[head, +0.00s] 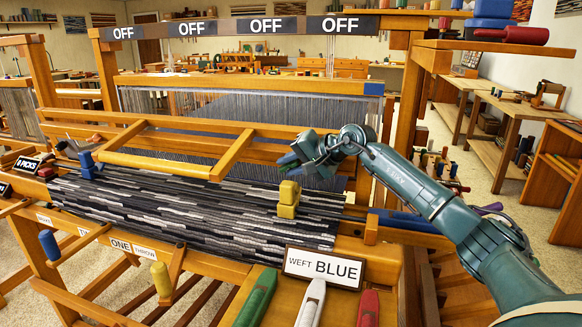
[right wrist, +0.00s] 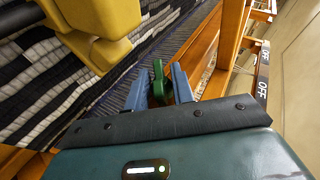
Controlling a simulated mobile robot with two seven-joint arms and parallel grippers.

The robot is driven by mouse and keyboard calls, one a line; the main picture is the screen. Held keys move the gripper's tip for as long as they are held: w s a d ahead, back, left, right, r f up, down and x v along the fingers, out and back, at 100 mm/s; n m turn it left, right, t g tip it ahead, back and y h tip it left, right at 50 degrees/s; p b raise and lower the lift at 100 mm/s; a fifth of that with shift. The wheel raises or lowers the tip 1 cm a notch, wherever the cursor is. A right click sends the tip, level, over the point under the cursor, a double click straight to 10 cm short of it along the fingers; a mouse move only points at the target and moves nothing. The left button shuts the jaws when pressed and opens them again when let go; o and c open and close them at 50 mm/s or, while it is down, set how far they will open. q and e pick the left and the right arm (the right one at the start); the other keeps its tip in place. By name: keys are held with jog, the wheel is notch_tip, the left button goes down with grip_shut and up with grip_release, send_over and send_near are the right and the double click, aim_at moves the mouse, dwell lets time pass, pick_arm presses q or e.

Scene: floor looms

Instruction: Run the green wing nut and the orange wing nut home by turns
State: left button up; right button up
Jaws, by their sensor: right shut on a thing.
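My right gripper (head: 300,157) reaches in from the right, over the loom near the right end of the striped cloth. In the right wrist view its two blue fingers (right wrist: 172,84) are shut on a small green piece, which I take for the green wing nut (right wrist: 158,76). The fingers hide part of it, and I cannot tell whether it sits on a stud. I cannot make out the orange wing nut in either view. My left gripper is not in view.
A yellow clamp block (head: 288,198) stands on the cloth (head: 190,210), close to my right gripper; it is large in the right wrist view (right wrist: 100,35). A blue block (head: 88,165) stands at the left. The wooden beater frame (head: 230,155) crosses beside my gripper. A "WEFT BLUE" sign (head: 324,267) stands in front.

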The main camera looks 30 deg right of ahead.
jog(key=o, duration=0.7)
jog(key=shift+c, duration=0.2)
jog(key=b+v, duration=0.1)
jog(key=v, duration=1.2)
jog(key=shift+s, duration=0.1)
